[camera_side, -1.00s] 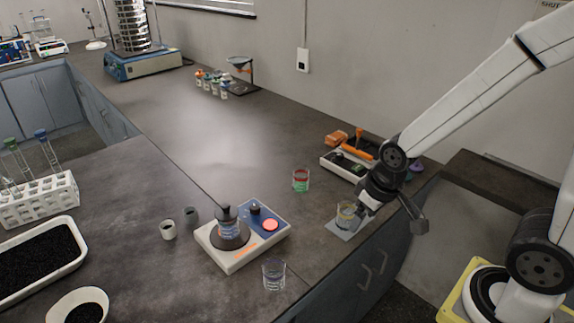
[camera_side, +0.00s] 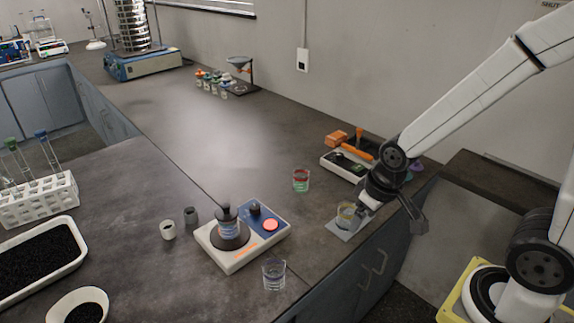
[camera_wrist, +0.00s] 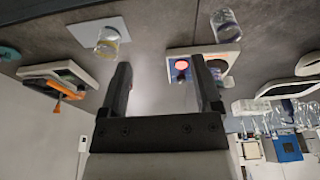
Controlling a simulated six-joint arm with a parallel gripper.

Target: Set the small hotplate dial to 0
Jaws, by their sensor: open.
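The small hotplate (camera_side: 226,258) is a white box with a blue panel at the near left of the bench in the side view. Its dial (camera_side: 254,208) is a dark knob on the blue panel, beside a lit pink-red disc (camera_side: 271,225). The dial's setting is too small to read. A dark-capped bottle (camera_side: 228,225) stands on the round plate. My gripper (camera_side: 361,213) is well to the right of the hotplate, close to a beaker with yellow contents (camera_side: 345,214). In the wrist view my gripper (camera_wrist: 160,63) is open and empty, with the hotplate (camera_wrist: 172,58) partly behind one finger.
The yellow beaker stands on a pale square pad (camera_side: 337,230). A clear beaker (camera_side: 274,274) stands in front of the hotplate, near the bench edge. A red-and-green beaker (camera_side: 301,181) is behind. Two small cups (camera_side: 168,230) stand left of the hotplate.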

